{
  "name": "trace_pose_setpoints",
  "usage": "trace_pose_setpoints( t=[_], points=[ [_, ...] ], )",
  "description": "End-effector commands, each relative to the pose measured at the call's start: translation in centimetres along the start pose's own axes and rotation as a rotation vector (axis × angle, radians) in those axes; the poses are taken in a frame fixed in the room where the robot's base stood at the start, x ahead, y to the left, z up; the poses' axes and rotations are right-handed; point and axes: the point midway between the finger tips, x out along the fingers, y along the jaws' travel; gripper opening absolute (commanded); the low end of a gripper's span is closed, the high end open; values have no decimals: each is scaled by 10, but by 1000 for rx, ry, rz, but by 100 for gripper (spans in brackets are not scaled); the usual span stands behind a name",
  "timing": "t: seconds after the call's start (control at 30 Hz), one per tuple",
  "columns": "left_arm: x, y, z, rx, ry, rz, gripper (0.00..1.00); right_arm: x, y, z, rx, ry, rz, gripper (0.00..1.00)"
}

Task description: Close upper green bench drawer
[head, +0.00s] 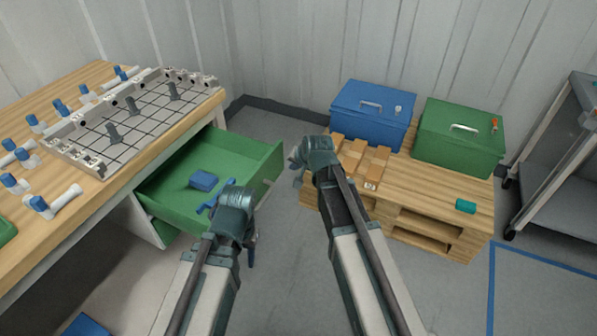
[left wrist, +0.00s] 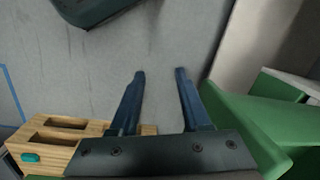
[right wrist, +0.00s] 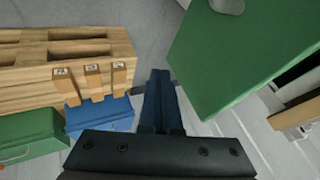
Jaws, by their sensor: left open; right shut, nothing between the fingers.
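The upper green drawer (head: 262,172) of the bench is pulled well out, with a blue block (head: 203,181) inside. Its green front also fills the upper right of the right wrist view (right wrist: 240,65). My left gripper (head: 228,226) is open and empty, by the drawer's near side in the head view; green drawer surfaces show at right in the left wrist view (left wrist: 245,125). My right gripper (head: 296,164) is shut and empty, just beyond the drawer's front, apart from it. The drawer's handle is mostly hidden.
The wooden bench (head: 85,222) carries a gridded white frame (head: 140,125) and several blue-capped vessels. A pallet (head: 440,205) at right holds a blue box (head: 372,112), a green box (head: 458,140), wooden pieces and a teal item (head: 466,206). Grey floor lies between.

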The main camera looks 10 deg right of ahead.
Motion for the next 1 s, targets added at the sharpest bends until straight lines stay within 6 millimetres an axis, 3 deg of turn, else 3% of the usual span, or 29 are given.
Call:
trace_pose_setpoints(
  t=[0.03,0.23,0.8,1.0],
  points=[
    [-2,0,0,0,0,0,47,4,-12,-2,-3,-1,-2,0],
    [-3,0,0,0,0,0,47,12,-30,-1,-2,0,-1,0],
    [-3,0,0,0,0,0,47,16,-36,0,-1,0,-1,0],
    [-3,0,0,0,0,0,47,26,-54,-1,-3,-1,-2,0]
  ],
)
